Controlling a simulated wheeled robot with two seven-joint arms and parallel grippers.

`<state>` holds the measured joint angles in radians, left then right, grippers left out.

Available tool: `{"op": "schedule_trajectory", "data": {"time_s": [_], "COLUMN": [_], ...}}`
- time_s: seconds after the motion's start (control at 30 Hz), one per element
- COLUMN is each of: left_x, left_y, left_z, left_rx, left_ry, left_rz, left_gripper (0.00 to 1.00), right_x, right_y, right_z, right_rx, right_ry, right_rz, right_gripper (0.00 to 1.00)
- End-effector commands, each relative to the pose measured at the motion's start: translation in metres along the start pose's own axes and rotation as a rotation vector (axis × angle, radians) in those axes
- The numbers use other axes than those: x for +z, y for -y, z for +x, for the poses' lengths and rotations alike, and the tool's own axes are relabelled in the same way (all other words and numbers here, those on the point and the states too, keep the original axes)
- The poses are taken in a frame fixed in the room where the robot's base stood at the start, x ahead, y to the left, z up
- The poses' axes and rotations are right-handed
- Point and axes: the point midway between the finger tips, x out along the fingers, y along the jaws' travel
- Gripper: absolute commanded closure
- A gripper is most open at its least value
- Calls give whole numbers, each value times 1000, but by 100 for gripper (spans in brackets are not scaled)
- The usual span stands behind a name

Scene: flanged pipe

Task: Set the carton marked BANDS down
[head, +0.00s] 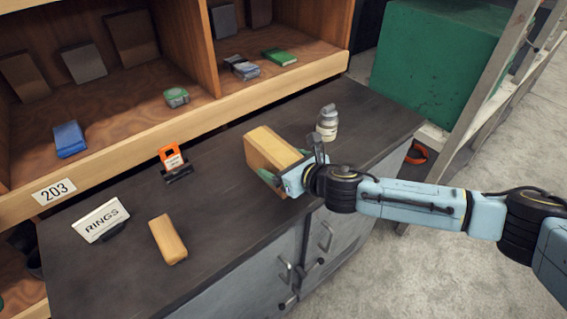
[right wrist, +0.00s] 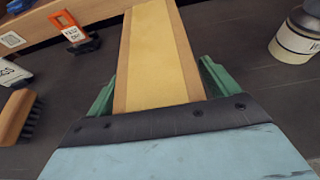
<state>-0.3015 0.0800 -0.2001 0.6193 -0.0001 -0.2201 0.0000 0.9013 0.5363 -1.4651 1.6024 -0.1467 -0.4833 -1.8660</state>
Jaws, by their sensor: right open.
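A tan and yellow carton (head: 268,148) sits on the dark countertop, towards its right end. No BANDS lettering shows on the sides I see. My right gripper (head: 286,168) is at the carton's near end, with its jaws open. In the right wrist view the carton (right wrist: 156,55) runs forward between the two green fingers (right wrist: 160,88), one on each side, with a small gap visible at the right finger. The carton's underside is hidden, but it appears to rest on the counter. My left gripper is not in view.
A white jar (head: 327,124) stands right of the carton. An orange-topped item (head: 174,162), a RINGS sign (head: 101,219) and a wooden brush (head: 168,240) are on the counter (head: 225,205) to the left. A wooden shelf labelled 203 (head: 54,191) rises behind.

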Motion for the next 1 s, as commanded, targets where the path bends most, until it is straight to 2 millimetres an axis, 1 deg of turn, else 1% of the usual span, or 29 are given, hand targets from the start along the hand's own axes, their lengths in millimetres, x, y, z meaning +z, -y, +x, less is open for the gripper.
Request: {"op": "schedule_trajectory", "data": {"time_s": [0.13,0.23,0.37,0.6,0.7,0.83,1.0], "left_x": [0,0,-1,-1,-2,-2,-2], "left_y": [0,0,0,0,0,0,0], "left_z": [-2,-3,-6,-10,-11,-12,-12], "left_rx": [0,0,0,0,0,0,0], "left_ry": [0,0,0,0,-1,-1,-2], "left_rz": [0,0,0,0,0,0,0], "left_gripper": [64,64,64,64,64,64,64], "right_x": [5,3,4,3,3,3,3], "right_y": [0,0,0,1,1,0,0], "right_z": [-2,-11,-32,-80,-97,-112,-121], "right_rx": [0,0,1,0,-1,0,1], "right_ry": [1,0,0,-1,0,0,1], "right_rz": [0,0,-1,1,0,0,0], "right_gripper": [13,13,13,13,13,13,13]}}
